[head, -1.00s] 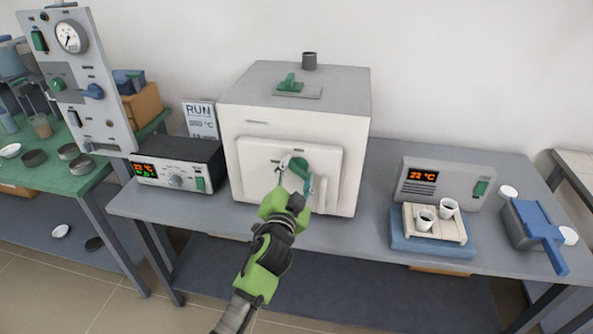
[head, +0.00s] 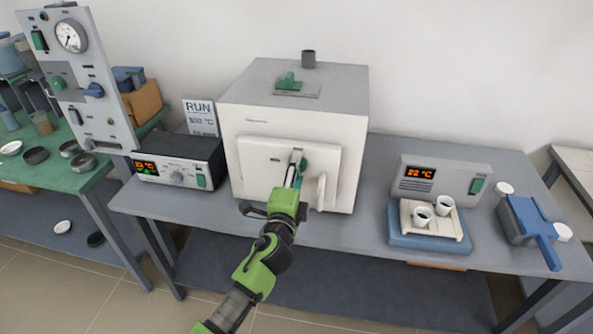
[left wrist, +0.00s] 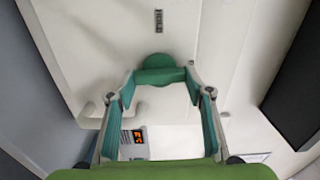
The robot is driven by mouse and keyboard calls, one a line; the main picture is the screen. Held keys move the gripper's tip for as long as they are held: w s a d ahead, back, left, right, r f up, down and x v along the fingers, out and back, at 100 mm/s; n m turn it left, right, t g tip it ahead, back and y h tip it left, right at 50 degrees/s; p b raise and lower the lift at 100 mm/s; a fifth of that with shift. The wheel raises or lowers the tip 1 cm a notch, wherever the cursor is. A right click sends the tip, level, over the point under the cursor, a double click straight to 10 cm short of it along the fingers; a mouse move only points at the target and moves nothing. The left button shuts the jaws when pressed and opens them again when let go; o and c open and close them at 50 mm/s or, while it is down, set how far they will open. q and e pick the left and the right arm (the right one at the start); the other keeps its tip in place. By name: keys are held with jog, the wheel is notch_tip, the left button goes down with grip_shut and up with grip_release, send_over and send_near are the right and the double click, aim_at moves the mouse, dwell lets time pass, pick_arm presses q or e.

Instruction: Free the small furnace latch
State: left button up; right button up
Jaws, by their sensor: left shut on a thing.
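The small white furnace (head: 245,150) stands on the grey bench with its door (head: 262,178) facing me, closed as far as I can see. The green latch (head: 322,156) is on the door, partly hidden by my gripper. My left gripper (head: 298,160) reaches up to the door and is shut on the latch. In the left wrist view the green latch (left wrist: 158,73) sits between the two fingertips of my left gripper (left wrist: 160,77). A white door handle (head: 321,190) stands out right of the latch. My right gripper is not in view.
A controller with a red-green display (head: 180,162) stands left of the furnace. A grey unit (head: 443,177) stands to the right, behind a blue tray (head: 400,240) with white crucibles. A blue tool (head: 535,225) lies further right. Bench space just right of the furnace is clear.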

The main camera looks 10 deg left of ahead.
pick_arm(q)
jog(key=shift+m, duration=0.4)
jog(key=o, duration=1.1)
jog(key=shift+s, duration=0.1)
jog(key=s, duration=1.2)
jog(key=shift+w, duration=0.1)
